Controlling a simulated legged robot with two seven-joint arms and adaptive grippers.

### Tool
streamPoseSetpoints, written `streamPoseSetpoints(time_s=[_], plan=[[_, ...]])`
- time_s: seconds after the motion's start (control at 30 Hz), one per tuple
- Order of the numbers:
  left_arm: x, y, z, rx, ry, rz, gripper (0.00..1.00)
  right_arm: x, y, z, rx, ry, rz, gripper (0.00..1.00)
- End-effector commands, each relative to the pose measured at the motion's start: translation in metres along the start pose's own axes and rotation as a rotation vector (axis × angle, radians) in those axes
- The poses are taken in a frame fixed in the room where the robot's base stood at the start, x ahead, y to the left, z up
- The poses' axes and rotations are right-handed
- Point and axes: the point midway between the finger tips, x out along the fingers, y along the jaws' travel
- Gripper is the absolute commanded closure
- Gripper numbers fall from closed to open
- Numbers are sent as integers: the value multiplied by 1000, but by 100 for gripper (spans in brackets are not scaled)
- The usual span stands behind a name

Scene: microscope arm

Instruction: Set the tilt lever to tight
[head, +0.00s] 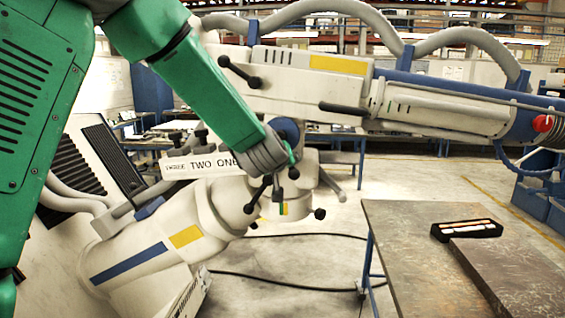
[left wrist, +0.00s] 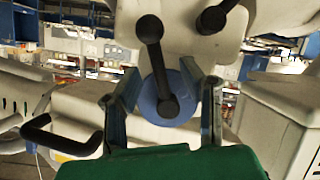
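The white microscope arm (head: 290,80) carries several black ball-ended levers; I cannot tell for sure which one is the tilt lever. My left gripper (head: 285,155) reaches down to the arm's joint, beside a blue hub (head: 288,127). In the left wrist view, a black lever (left wrist: 155,55) with a ball at each end lies in front of a blue round hub (left wrist: 174,108). The left gripper (left wrist: 164,88) is open, with one finger on each side of the lever's lower ball and apart from it. My right gripper is not in view.
Another black lever (head: 240,72) stands out above, and more ball-ended levers (head: 319,213) hang below the joint. A bent black handle (left wrist: 62,138) is left of the gripper. A table (head: 400,225) with a black tray (head: 467,231) stands right; cables (head: 290,284) cross the floor.

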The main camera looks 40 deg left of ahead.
Motion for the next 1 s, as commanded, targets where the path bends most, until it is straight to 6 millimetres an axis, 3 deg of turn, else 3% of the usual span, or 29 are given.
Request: streamPoseSetpoints(time_s=[0.1,0.33,1.0], plan=[[-27,4,1,5,1,2,65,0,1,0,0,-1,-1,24],[-56,6,3,5,-1,1,65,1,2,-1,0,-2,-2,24],[-60,3,4,5,-4,0,65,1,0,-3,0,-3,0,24]])
